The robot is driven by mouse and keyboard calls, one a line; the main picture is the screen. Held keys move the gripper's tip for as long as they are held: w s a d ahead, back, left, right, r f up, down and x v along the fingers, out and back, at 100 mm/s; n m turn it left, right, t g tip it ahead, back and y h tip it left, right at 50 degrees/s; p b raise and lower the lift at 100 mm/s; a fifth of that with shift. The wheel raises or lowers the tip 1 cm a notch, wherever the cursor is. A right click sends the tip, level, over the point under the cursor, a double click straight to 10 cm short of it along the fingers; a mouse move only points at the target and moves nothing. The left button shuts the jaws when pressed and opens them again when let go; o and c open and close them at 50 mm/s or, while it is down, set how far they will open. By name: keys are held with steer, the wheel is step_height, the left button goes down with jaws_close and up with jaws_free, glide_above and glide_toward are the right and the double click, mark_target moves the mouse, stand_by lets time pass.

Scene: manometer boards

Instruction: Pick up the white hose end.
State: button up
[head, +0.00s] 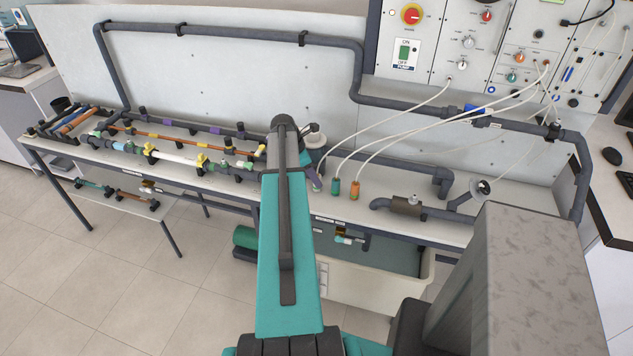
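In the head view, three thin white hoses hang from the panel at the upper right down to the bench. One ends in a green connector (336,187) and one in an orange connector (354,190), both upright on the bench top. The remaining white hose (395,120) runs to the left towards my arm. Its end is near a grey-purple piece beside my arm, and I cannot make out a white connector there. My arm (287,230) reaches forward over the bench's front edge.
The bench top (455,228) carries pipes with coloured valves (205,160) at left and a grey pipe with a brown section (407,205) at right. A grey pipe (230,33) runs along the back board. A pale tank (380,290) stands below.

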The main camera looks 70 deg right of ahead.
steer(key=shift+p+x, duration=0.45)
steer(key=shift+x, duration=1.1)
steer(key=c, duration=1.2)
